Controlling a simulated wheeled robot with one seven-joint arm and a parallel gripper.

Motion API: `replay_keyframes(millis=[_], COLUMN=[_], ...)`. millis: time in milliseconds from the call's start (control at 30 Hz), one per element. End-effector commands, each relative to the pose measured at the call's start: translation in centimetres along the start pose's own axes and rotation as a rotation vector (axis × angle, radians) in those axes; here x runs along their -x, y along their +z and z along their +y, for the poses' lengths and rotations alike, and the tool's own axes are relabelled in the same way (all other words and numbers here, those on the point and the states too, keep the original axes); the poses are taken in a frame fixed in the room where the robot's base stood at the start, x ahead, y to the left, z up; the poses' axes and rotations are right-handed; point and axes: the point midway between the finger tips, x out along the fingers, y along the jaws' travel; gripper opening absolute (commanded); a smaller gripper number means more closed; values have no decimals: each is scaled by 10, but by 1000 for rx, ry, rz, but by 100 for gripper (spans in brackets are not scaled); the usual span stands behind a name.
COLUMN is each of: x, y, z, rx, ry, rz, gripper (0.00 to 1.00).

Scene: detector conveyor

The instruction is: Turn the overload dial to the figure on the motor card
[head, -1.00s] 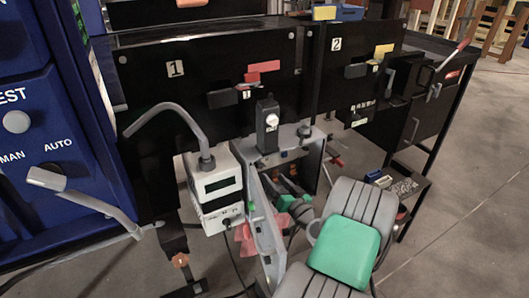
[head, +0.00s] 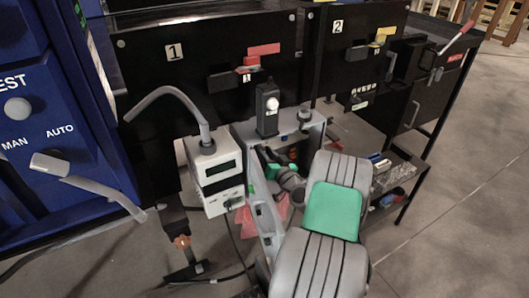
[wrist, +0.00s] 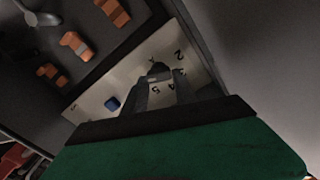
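The overload dial (wrist: 158,70) is a small dark knob on a pale plate (wrist: 95,85) in the wrist view. Figures 2, 4 and 5 and a letter A show around it, partly covered. My gripper (wrist: 163,82) has its two dark fingers apart, one on each side of the dial at its near edge. I cannot tell whether they touch it. The dial's pointer setting is not readable. In the head view the gripper (head: 287,177) is low inside the open grey box (head: 262,215), and the dial is hidden. I cannot make out a motor card.
A blue button (wrist: 112,103) sits on the plate beside the dial, with orange parts (wrist: 75,44) beyond. A white meter (head: 214,170) stands left of the box. The box's open door and walls leave little room around my arm.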

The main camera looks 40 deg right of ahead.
Motion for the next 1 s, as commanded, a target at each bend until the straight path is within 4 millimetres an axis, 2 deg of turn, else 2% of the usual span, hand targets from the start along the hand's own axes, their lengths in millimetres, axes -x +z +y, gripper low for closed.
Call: replay_keyframes(millis=[33,400,633,900,1000], x=[0,0,0,0,0], y=[0,0,2,2,1], z=[0,0,1,3,3], rx=[0,0,-46,-332,-375], ry=[0,0,0,0,1], rz=[0,0,0,0,-1], gripper=[28,0,0,0,0])
